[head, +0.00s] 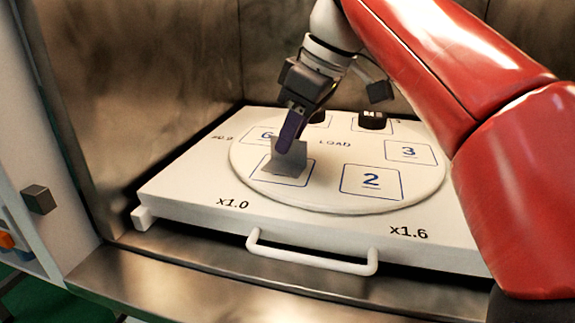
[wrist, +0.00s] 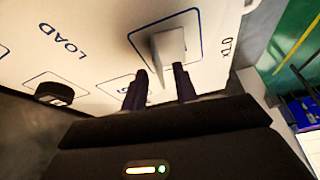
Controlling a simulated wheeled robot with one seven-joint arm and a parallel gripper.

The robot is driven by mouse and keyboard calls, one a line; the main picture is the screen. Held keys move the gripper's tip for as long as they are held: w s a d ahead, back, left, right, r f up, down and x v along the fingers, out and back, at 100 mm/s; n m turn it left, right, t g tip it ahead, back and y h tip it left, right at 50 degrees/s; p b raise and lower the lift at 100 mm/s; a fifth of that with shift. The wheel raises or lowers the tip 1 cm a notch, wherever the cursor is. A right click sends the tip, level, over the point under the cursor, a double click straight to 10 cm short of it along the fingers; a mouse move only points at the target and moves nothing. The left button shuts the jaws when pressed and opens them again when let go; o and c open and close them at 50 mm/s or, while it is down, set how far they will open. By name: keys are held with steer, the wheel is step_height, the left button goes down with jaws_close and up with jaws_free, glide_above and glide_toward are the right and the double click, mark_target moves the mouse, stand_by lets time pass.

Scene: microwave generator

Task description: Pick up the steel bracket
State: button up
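The steel bracket (head: 287,160) is a small grey angled piece. It stands on a blue-outlined square at the front left of the round white plate, with one flange upright. In the wrist view the bracket (wrist: 170,46) shows its upright flange pointing between my fingers. My gripper (head: 286,146) reaches down to it from above, and its dark fingers partly cover the bracket in the head view. In the wrist view my gripper (wrist: 161,80) has its two fingers apart, one on each side of the flange, with narrow gaps showing.
The round plate (head: 330,196) lies on a white tray (head: 190,208) with a front handle (head: 312,262). A dark round piece (head: 373,120) stands at the back; it also shows in the wrist view (wrist: 54,93). Metal walls enclose the left and back. Squares 2 and 3 are bare.

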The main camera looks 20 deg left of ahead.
steer(key=shift+x, duration=1)
jaws_close()
steer(key=shift+r, duration=0.1)
